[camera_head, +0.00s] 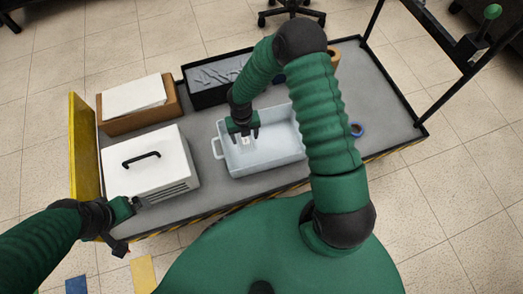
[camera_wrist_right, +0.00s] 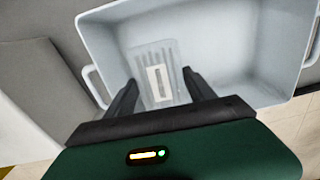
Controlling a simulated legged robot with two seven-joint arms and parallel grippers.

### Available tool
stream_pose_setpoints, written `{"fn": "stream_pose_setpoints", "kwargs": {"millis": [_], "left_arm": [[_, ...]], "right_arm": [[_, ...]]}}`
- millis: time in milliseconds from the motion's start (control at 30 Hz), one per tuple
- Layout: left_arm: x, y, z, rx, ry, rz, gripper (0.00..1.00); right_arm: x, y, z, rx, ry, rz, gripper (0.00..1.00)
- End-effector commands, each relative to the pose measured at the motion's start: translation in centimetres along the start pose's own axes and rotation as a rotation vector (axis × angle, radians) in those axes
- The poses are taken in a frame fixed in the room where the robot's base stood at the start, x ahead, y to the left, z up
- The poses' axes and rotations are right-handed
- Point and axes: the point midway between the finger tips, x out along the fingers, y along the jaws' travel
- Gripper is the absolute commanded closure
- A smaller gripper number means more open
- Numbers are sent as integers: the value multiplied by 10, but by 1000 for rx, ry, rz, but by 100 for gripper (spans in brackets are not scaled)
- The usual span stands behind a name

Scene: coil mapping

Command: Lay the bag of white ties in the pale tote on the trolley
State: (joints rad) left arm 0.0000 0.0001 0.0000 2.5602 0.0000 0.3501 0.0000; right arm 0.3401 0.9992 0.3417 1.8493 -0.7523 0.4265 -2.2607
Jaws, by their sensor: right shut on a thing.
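The pale tote (camera_head: 276,155) stands on the grey trolley top (camera_head: 378,100), with a looped handle at its left end. My right gripper (camera_head: 244,135) reaches down into the left part of the tote. In the right wrist view, my right gripper (camera_wrist_right: 165,95) is shut on the bag of white ties (camera_wrist_right: 155,65), a clear bag with a white label, held between its fingers inside the tote's outline. I cannot tell whether the bag touches the tote floor. My left gripper (camera_head: 122,228) is by the trolley's near left corner, and its finger gap is unclear.
A white case with a black handle (camera_head: 148,165) stands left of the tote. Behind it is a cardboard box (camera_head: 140,117) with white sheets. A black bin (camera_head: 212,88) with grey pieces stands behind the tote.

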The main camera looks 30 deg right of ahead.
Motion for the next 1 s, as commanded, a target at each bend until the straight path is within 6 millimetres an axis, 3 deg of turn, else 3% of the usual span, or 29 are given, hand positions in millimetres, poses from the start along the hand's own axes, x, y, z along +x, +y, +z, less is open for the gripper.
{"fn": "stream_pose_setpoints", "kwargs": {"millis": [500, 567, 600, 867, 900, 1000], "left_arm": [[59, 0, 14, 0, 0, 0, 0], [61, 0, 14, 0, 0, 0, 0], [60, 0, 14, 0, 0, 0, 0], [58, 0, 14, 0, 1, 0, 0], [58, 0, 14, 0, 1, 0, 0], [58, 0, 13, 0, 1, 0, 0]], "right_arm": [[98, 0, 0, -20, 1, 0, 77], [103, 0, 0, -20, 1, -1, 77], [103, 0, 0, -20, 1, -1, 83], [102, 0, 0, -20, 1, -1, 84], [102, 0, 0, -20, 0, -1, 35], [102, 0, 0, -20, 0, -1, 21]]}}
